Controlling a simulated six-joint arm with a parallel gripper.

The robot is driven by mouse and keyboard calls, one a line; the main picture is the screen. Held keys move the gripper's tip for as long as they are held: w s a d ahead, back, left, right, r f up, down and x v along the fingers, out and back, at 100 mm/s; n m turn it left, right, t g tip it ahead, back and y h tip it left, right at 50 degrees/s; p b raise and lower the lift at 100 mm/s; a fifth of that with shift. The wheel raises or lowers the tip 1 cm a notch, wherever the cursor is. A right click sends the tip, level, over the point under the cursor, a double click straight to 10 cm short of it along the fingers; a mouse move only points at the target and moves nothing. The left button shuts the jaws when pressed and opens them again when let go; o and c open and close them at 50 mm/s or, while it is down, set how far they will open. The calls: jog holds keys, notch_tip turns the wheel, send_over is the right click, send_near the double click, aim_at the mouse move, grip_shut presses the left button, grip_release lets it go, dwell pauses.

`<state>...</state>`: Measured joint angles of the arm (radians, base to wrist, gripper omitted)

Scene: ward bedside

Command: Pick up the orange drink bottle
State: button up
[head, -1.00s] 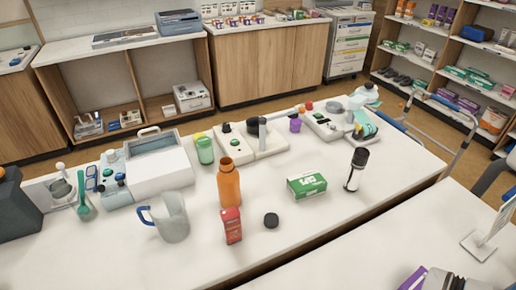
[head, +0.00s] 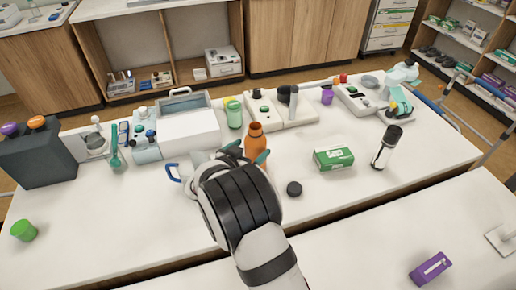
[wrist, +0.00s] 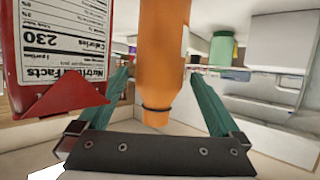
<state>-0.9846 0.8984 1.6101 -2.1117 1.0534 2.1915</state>
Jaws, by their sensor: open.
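The orange drink bottle (head: 255,135) stands on the white table in the head view, its lower part hidden behind my arm. My gripper (head: 247,153) is at the bottle on the near side, with teal fingers showing on either side of it. In the wrist view the bottle (wrist: 165,50) appears between the two spread fingers of my gripper (wrist: 158,75). Gaps show on both sides of it, so the gripper is open and not closed on it. How deep the bottle sits between the fingers is hard to tell.
A red box (wrist: 65,40) is close beside the left finger in the wrist view. A jug (head: 195,180) with a blue handle is left of my gripper, partly hidden. A black cap (head: 294,188), green-white box (head: 333,157) and green jar (head: 234,113) stand nearby.

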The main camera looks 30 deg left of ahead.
jog(key=x, duration=0.6)
jog(key=shift+w+f, duration=0.1)
jog(key=shift+w, duration=0.3)
jog(key=c, duration=1.6)
